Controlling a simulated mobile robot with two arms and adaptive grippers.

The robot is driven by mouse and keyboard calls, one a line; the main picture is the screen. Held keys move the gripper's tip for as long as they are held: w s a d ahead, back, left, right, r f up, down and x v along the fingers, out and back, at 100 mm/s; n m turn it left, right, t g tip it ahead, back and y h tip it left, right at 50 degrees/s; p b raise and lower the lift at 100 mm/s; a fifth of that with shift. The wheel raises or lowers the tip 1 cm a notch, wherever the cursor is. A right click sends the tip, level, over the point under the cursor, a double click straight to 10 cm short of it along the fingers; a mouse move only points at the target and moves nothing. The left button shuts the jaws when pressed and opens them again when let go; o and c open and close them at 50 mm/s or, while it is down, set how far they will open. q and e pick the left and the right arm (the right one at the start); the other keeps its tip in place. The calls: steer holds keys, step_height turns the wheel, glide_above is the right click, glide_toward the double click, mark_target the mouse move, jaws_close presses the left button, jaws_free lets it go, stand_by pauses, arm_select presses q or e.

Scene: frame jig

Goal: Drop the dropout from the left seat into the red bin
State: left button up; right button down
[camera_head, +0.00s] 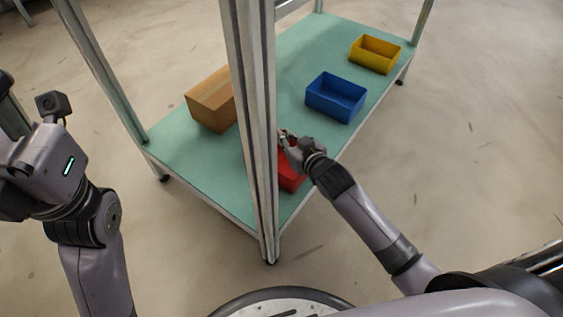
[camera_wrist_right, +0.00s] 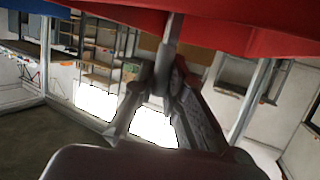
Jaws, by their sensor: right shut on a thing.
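The red bin (camera_head: 291,181) stands at the near end of the green table, partly hidden by a metal post and my right arm. My right gripper (camera_head: 286,139) is at the bin, beside the post. In the right wrist view the bin's red wall (camera_wrist_right: 110,15) fills the top. There my right gripper (camera_wrist_right: 165,85) is shut on a thin grey piece, which I take for the dropout (camera_wrist_right: 173,36); it shows against the red wall. Whether it touches the bin I cannot tell. The left seat is not recognisable. My left arm is at the left, its fingertips out of view.
A metal post (camera_head: 254,110) rises close beside my right gripper. A blue bin (camera_head: 336,97) and a yellow bin (camera_head: 375,54) stand farther along the green table (camera_head: 180,145). A brown box (camera_head: 211,99) lies left of the post. The floor to the right is clear.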

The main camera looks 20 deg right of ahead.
steer(key=c, duration=1.6)
jaws_free()
steer(key=shift+o, duration=0.2)
steer(key=v, duration=1.2)
